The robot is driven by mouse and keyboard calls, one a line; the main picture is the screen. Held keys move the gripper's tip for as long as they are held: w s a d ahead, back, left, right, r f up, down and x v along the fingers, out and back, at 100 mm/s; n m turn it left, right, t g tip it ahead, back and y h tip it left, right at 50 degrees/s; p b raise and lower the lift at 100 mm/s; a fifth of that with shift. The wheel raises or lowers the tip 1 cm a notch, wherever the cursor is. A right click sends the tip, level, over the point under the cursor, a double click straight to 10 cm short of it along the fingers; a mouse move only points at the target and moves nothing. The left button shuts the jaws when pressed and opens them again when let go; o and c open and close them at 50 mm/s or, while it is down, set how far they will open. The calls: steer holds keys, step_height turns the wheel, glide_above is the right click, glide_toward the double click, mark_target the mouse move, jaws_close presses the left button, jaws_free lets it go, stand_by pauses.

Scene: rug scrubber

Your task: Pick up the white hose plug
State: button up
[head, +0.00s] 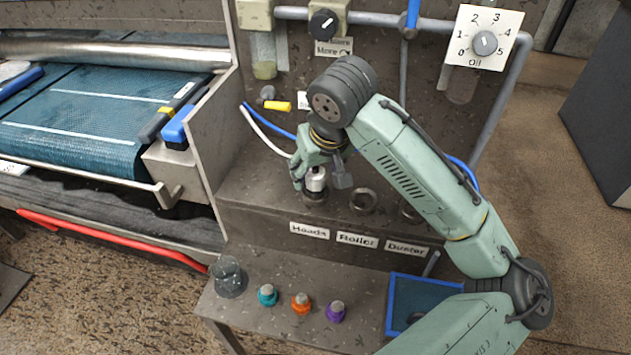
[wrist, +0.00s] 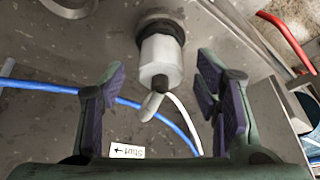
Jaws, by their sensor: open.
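The white hose plug (head: 316,181) sits upright in the socket above the "Heads" label. It also shows in the wrist view (wrist: 161,60), seated in a dark ring, with a white hose at its near end. My gripper (head: 318,173) is at the plug in the head view. In the wrist view my gripper (wrist: 160,78) is open, with one purple-padded finger on each side of the plug and visible gaps between pads and plug. My gripper partly hides the plug's upper part in the head view.
Empty sockets (head: 362,201) stand to the right, above "Roller" and "Duster". A blue hose (wrist: 130,102) runs behind the plug. Teal (head: 267,295), orange (head: 301,303) and purple (head: 336,311) plugs, a clear jar (head: 229,278) and a blue-rimmed tray (head: 391,304) occupy the lower shelf.

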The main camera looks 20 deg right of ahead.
steer(key=shift+x, duration=0.8)
steer(key=shift+c, duration=0.3)
steer(key=shift+r, duration=0.1)
jaws_close()
